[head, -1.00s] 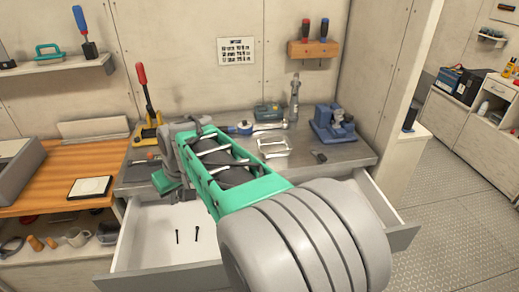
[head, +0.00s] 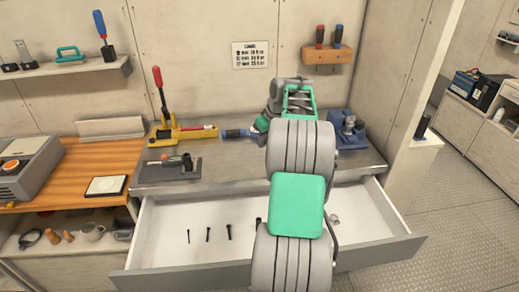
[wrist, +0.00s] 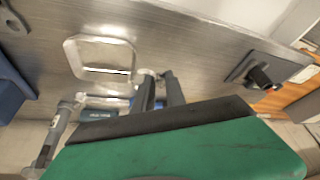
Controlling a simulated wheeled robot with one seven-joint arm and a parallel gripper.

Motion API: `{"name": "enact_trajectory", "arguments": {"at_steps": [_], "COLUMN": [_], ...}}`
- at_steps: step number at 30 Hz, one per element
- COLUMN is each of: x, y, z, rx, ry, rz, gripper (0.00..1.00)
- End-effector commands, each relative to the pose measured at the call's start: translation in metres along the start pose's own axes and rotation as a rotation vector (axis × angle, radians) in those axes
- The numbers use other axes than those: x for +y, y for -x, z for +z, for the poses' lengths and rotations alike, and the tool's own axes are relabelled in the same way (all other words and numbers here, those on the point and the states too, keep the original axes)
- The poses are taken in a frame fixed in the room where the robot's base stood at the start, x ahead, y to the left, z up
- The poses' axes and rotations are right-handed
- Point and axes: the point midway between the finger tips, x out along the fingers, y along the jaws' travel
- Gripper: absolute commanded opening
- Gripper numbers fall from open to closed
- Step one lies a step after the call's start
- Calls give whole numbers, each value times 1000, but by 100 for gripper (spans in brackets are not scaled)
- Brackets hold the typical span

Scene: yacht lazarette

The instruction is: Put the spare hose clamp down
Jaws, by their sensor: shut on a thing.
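My gripper (wrist: 158,78) is shut on a small pale metal piece (wrist: 146,75), taken to be the spare hose clamp, at its fingertips in the wrist view. Only a little of the clamp shows between the dark fingers. The gripper is over the grey metal worktop (wrist: 195,40). A shallow square tray (wrist: 76,58) with a pale rim lies on the worktop beside the fingertips, to their left in the wrist view. In the head view my arm hides the fingertips, the clamp and the tray.
An open white drawer (head: 180,255) below the worktop holds several black bolts and a small grey item (head: 334,218). A blue vise (head: 345,130) stands at the right, a yellow tool with a red handle (head: 160,120) at the left. A dark tool stand (head: 165,170) sits front left.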

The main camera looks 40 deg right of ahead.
Motion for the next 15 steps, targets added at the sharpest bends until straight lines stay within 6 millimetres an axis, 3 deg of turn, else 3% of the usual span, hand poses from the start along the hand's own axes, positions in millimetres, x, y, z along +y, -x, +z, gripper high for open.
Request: {"name": "enact_trajectory", "arguments": {"at_steps": [6, 12, 15], "x": [7, 10, 9], "y": [-55, -78, -93], "z": [-19, -25, -17], "rx": [-2, -1, -3], "ry": [-1, -2, -3], "rz": [-1, 0, -2], "gripper": [0, 0, 0]}}
